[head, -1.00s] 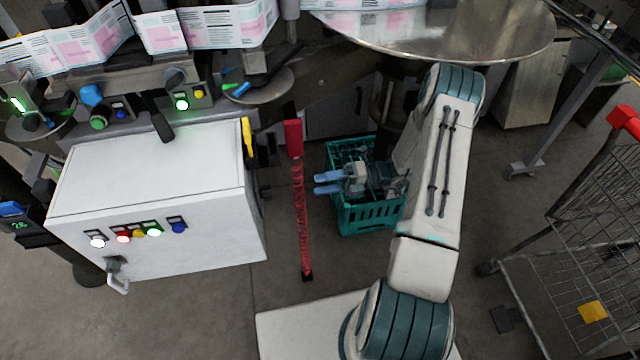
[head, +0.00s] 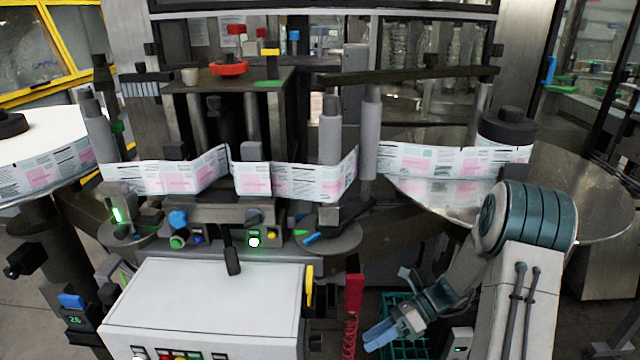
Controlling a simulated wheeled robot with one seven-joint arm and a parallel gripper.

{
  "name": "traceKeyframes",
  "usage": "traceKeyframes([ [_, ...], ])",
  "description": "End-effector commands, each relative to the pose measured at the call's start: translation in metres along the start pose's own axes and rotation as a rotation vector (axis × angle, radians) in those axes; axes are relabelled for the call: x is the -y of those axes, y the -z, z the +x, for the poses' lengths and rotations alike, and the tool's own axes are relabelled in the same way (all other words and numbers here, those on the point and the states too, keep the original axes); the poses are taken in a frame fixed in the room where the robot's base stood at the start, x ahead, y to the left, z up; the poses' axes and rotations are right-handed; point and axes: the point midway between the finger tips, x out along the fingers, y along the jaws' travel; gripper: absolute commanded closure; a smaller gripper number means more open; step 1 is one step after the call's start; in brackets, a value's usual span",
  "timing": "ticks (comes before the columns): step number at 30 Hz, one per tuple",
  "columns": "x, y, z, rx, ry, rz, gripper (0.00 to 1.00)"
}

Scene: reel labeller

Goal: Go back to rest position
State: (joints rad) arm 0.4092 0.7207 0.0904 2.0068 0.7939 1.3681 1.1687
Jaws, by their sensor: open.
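My gripper (head: 382,338) is at the lower right of the head view, at the end of my bent arm. Its blue fingers point down and to the left, and it is open with nothing seen between them. It is to the right of the red coiled cord and, in the picture, overlaps the green crate (head: 402,308). The gripper's height above the crate cannot be told.
The white control box (head: 205,290) stands left of my gripper. The red post with its coiled cord (head: 353,292) is between them. The labeller's printed web (head: 300,180) runs across the middle. A round metal plate (head: 590,205) extends behind my arm at the right.

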Motion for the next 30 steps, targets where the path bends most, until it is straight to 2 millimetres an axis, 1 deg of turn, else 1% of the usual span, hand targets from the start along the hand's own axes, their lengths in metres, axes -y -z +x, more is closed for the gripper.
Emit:
traceKeyframes([
  [1, -0.013, -0.006, -0.002, -0.060, 0.019, -0.081, 0.41],
  [3, -0.029, -0.010, -0.004, -0.142, 0.040, -0.194, 0.41],
  [15, -0.111, -0.021, -0.021, -0.612, 0.091, -0.845, 0.41],
  [24, -0.165, -0.021, -0.038, -0.978, 0.057, -1.322, 0.41],
  [30, -0.196, -0.021, -0.051, -1.229, 0.005, -1.616, 0.41],
])
